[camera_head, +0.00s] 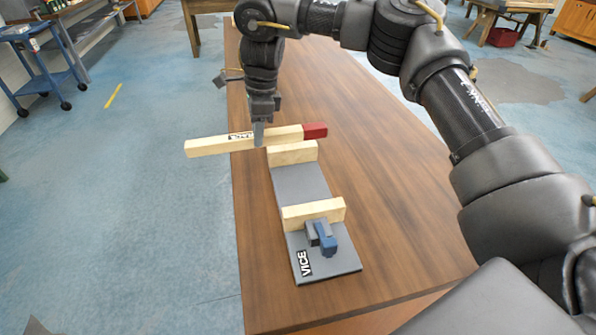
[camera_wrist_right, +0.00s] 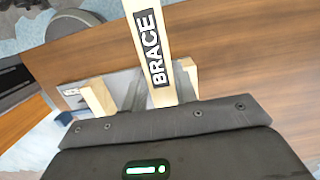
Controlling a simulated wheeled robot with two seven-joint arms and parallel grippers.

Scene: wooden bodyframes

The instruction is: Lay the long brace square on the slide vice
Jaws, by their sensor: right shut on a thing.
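The long brace (camera_head: 213,146) is a pale wooden bar with a red right end and a dark label; its label reads BRACE in the right wrist view (camera_wrist_right: 151,50). My right gripper (camera_head: 258,134) is shut on it near its middle. The brace lies crosswise over the far end of the slide vice (camera_head: 301,187), its left end jutting past the table's left edge. The vice is a grey plate with two upright wooden jaws and a blue clamp. Whether the brace touches the far jaw (camera_head: 292,153) I cannot tell. My left gripper is out of view.
The vice stands on a long brown wooden table (camera_head: 385,215), clear to the vice's right. The blue clamp (camera_head: 325,238) stands beside the near jaw (camera_head: 313,214). A blue trolley (camera_head: 40,70) stands on the floor at the far left, away from the table.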

